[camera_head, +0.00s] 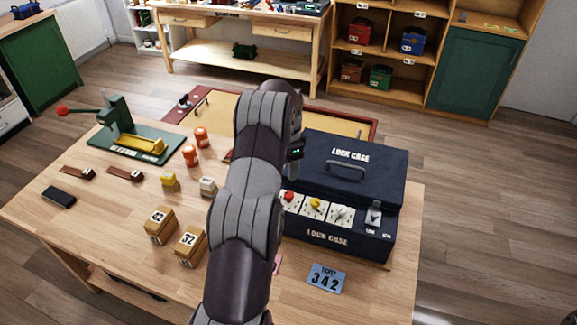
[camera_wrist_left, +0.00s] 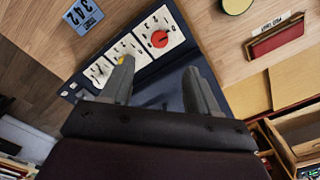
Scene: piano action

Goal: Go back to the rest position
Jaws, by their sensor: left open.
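My left arm rises from the bottom of the head view, across the table's middle, and bends over at the left side of the dark blue lock case (camera_head: 354,160). My left gripper (camera_wrist_left: 158,78) is open in the left wrist view, with nothing visible between its fingers. The lock case's panel (camera_wrist_left: 135,50) lies beyond the fingertips, with a red knob (camera_wrist_left: 159,39) and a yellow knob (camera_wrist_left: 121,60). In the head view the arm hides most of this gripper. My right gripper is not in view.
A blue ticket 342 (camera_head: 327,279) lies before the case. Numbered wooden blocks (camera_head: 161,226), small orange pieces (camera_head: 191,155) and a green press (camera_head: 113,110) stand left of my arm on the table (camera_head: 105,215). A workbench (camera_head: 240,62) and shelves stand behind.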

